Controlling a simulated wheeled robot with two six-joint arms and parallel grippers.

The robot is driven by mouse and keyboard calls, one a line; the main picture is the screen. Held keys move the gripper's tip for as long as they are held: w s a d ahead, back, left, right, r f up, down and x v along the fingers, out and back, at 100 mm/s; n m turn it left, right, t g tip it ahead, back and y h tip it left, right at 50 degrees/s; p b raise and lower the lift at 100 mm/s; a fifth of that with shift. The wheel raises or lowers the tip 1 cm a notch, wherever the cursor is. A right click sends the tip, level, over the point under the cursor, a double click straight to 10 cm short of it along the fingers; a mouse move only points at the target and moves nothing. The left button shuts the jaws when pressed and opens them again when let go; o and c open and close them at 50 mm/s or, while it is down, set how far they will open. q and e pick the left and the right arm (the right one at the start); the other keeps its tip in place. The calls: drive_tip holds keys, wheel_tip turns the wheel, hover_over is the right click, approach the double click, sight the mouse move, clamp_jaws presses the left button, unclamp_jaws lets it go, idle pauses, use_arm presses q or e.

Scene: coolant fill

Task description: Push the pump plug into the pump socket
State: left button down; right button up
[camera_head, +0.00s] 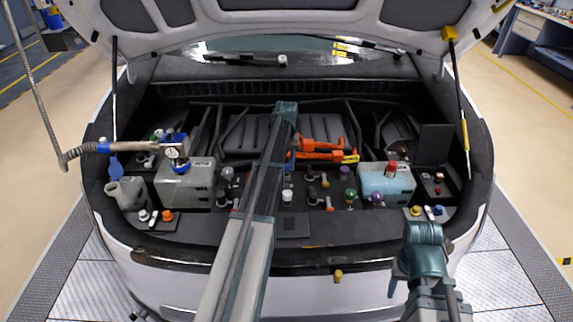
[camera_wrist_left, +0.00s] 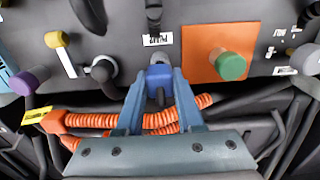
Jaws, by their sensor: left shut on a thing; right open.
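My left gripper (camera_wrist_left: 161,76) is shut on a small blue block (camera_wrist_left: 159,79), which looks like the pump plug. A dark part shows on the block between the fingers. A white label (camera_wrist_left: 157,40) and a dark fitting (camera_wrist_left: 154,14) lie straight beyond the fingertips on the dark panel. I cannot tell which part is the pump socket, or whether the plug touches it. In the head view my left arm reaches over the bay and hides most of the plug. My right gripper (camera_head: 401,272) is open and empty in front of the car's bumper.
Orange corrugated cable (camera_wrist_left: 178,118) passes behind the left fingers. A green cap (camera_wrist_left: 230,65) on an orange patch and a purple cap (camera_wrist_left: 30,81) flank them. A grey tank (camera_head: 185,187) and a light-blue tank (camera_head: 385,185) stand left and right. The raised lid (camera_head: 335,20) hangs above.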

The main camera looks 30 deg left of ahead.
sight(287, 162)
use_arm(q)
drive_tip(key=shift+f+b, duration=0.95)
drive_tip(key=shift+c, duration=2.3)
unclamp_jaws()
drive_tip(key=shift+r, duration=0.1)
wheel_tip(287, 162, up, 14)
drive_tip(key=p, duration=1.4)
drive_tip(key=shift+f, duration=0.2)
